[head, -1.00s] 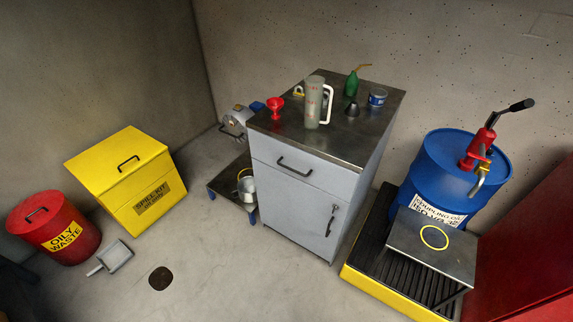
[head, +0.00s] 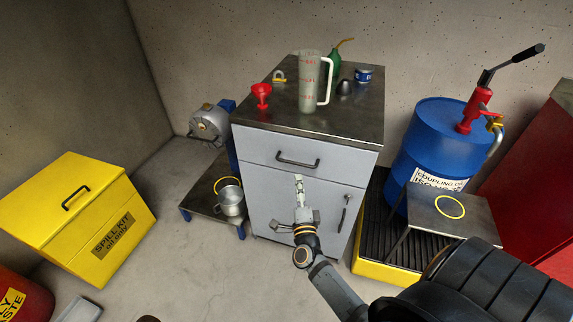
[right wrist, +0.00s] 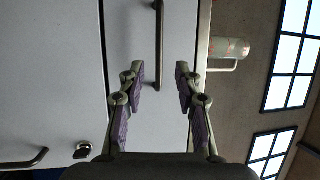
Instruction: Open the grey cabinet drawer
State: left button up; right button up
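The grey cabinet (head: 262,205) stands against the back wall with its drawer (head: 250,148) closed at the top of its front. The drawer has a dark bar handle (head: 298,162), which also shows upright in the right wrist view (right wrist: 159,45). My right gripper (head: 299,180) is in front of the cabinet, appearing just below the handle in the head view. In the right wrist view its two fingers (right wrist: 160,78) are open and empty, pointing at the drawer with the handle lined up between and beyond them. My left gripper is not in view.
A clear jug (head: 311,85), red funnel (head: 261,93) and green oil can (head: 334,62) stand on the cabinet top. A blue drum (head: 428,140) and small metal stand (head: 470,220) are at the right. A yellow spill kit bin (head: 75,215) is at the left. Floor before the cabinet is clear.

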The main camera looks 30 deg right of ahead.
aim_at(295, 163)
jog(key=x, duration=0.9)
jog(key=shift+w, duration=0.35)
jog(key=shift+c, duration=0.2)
grip_shut()
